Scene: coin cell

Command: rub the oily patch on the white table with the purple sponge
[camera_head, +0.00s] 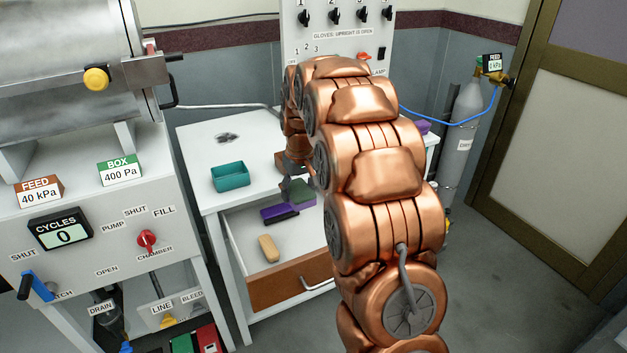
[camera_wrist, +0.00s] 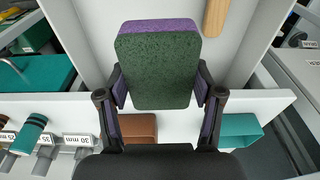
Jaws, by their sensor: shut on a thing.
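The purple sponge (camera_wrist: 158,65) has a dark green scouring face and a purple body edge. My gripper (camera_wrist: 160,97) is shut on it, one finger on each side, with the green face toward the wrist camera.
A teal bin (camera_head: 230,177) stands on the table between the dark patch and the front edge. The open drawer (camera_head: 240,232) holds a tan wooden block (camera_head: 268,248). A grey machine (camera_head: 70,200) stands close on the left. A gas cylinder (camera_head: 462,130) is at the right.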

